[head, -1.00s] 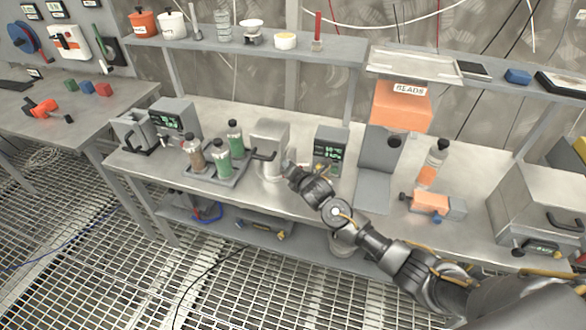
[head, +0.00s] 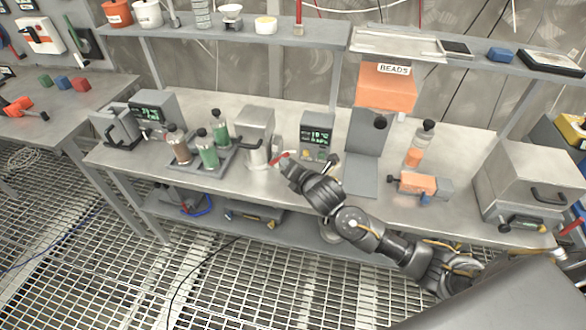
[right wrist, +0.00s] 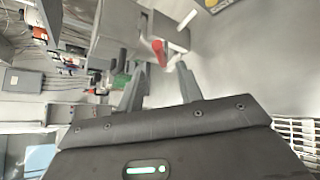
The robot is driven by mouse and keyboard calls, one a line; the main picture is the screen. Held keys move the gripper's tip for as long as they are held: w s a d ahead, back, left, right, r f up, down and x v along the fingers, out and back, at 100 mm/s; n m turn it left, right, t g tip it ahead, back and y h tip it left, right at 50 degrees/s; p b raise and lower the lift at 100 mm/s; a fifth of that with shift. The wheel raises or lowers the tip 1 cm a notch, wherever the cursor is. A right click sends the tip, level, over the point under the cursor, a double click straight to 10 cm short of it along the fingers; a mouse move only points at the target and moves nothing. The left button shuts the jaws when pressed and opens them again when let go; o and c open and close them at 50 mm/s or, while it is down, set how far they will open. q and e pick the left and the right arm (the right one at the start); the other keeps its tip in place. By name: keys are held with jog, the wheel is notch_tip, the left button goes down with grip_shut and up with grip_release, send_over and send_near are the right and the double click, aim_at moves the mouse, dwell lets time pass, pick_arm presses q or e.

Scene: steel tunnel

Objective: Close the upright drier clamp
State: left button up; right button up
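The upright drier appears to be the grey steel box (head: 254,136) with a black handle on the middle bench. Beside its right side is a small metal part with a red lever (head: 279,157), which I take as the clamp. In the right wrist view the red lever (right wrist: 158,52) shows beyond the fingertips, beside the pale metal part. My right gripper (head: 287,162) is close in front of it. In the right wrist view the gripper (right wrist: 160,80) is open, with nothing between the fingers. Whether the clamp is latched I cannot tell. My left gripper is out of view.
A display unit (head: 317,138) stands right of the box. A rack (head: 222,166) of bottles stands to the left, with another display unit (head: 156,112) beyond. A grey stand (head: 366,150), an orange BEADS box (head: 387,87) and a large steel box (head: 535,182) are farther right.

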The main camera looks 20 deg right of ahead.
jog(key=shift+s+r, duration=0.2)
jog(key=shift+s, duration=0.15)
